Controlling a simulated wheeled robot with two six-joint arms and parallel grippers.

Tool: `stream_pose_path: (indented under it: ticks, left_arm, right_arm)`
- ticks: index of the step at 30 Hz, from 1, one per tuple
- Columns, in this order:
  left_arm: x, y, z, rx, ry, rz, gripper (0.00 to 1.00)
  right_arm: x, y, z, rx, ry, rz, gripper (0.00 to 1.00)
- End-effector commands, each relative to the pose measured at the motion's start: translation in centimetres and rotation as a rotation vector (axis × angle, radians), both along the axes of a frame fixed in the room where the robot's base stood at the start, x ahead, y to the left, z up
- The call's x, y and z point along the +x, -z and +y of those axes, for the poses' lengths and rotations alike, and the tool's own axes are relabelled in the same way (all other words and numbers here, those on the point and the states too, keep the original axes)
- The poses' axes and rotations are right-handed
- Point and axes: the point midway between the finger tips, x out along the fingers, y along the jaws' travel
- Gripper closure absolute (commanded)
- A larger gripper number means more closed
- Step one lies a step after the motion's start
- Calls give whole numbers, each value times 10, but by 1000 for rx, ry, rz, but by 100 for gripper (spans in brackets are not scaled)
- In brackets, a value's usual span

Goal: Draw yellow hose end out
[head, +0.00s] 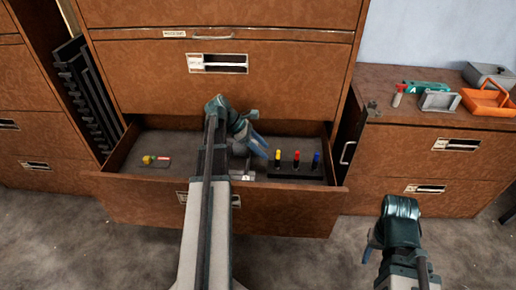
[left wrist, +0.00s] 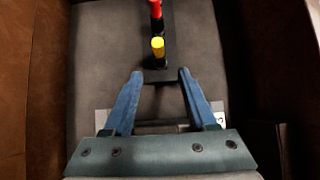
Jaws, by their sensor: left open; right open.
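The yellow hose end (head: 278,155) stands upright in a black holder (head: 296,171) in the open drawer, beside a red one (head: 296,159) and a blue one (head: 316,159). My left gripper (head: 262,148) is open inside the drawer, just left of the yellow end. In the left wrist view, the yellow end (left wrist: 157,47) is just beyond and between the open fingertips (left wrist: 160,74), with nothing held. The red end (left wrist: 154,9) is behind it; the blue one is out of that view. My right gripper (head: 372,246) is open and empty, outside the drawer.
The open drawer (head: 268,222) has walls all round. A small yellow-and-red item (head: 155,160) lies at its left. A side cabinet (head: 410,137) at right carries a green item (head: 427,87), a grey tray (head: 439,100) and an orange caddy (head: 489,101).

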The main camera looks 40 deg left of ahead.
Motion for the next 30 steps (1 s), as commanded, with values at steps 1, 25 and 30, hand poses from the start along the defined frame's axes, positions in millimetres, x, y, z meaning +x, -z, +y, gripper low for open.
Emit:
stream_pose_path:
  ticks: [1,25,30]
  left_arm:
    - [2,10,-4,0,2,0,43]
    - [22,49,-36,0,1,-1,43]
    - [22,49,-35,0,1,-1,43]
  right_arm:
    - [0,10,0,-1,0,0,50]
    - [1,49,-2,-8,-3,-3,50]
    - [1,49,-2,-8,-3,-3,50]
